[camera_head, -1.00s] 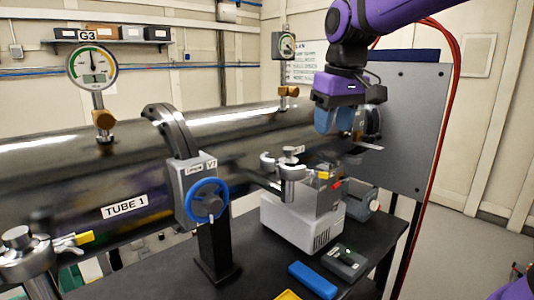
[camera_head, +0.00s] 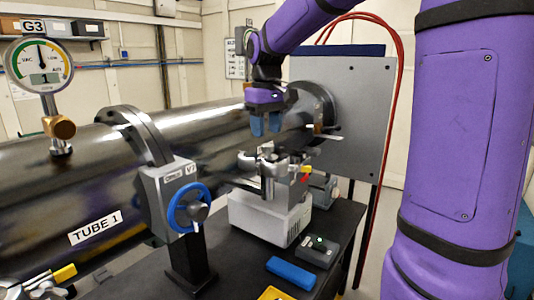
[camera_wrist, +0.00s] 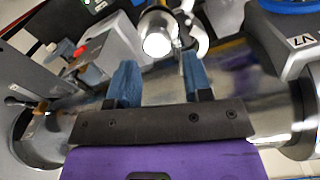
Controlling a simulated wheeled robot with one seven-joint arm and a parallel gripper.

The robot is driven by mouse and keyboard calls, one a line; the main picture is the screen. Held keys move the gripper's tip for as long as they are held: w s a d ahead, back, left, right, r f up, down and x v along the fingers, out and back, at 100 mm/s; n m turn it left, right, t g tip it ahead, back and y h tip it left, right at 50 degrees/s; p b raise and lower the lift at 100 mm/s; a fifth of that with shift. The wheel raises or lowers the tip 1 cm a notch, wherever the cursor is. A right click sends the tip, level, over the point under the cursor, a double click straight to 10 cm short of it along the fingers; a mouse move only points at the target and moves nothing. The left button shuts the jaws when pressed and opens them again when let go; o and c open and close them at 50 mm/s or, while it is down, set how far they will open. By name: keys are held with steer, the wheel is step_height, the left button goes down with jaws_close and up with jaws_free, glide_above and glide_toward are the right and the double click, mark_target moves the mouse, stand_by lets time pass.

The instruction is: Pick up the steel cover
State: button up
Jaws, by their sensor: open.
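The steel cover looks to be the small shiny round piece (camera_head: 266,149) on top of the clamped fitting above the white pump box. In the wrist view it is a bright steel disc (camera_wrist: 157,38), just beyond my fingertips and roughly between their lines. My gripper (camera_head: 265,130) points down close above the fitting. Its two blue fingers (camera_wrist: 157,68) stand apart with nothing between them. In the head view the fingertips appear a little above the cover. I cannot tell the exact gap.
The long dark steel tube (camera_head: 90,185) runs behind the fitting. A blue-handwheel valve (camera_head: 188,207) stands to the left. The white pump box (camera_head: 268,220) is below. A blue block (camera_head: 291,272) and a grey handheld box (camera_head: 317,252) lie on the black table. A grey panel (camera_head: 350,120) stands behind.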

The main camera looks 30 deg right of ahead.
mark_target(268, 145)
steer(key=shift+d+f, duration=0.15)
steer(key=shift+f, duration=2.55)
steer(key=shift+c, duration=0.4)
steer(key=c, duration=0.6)
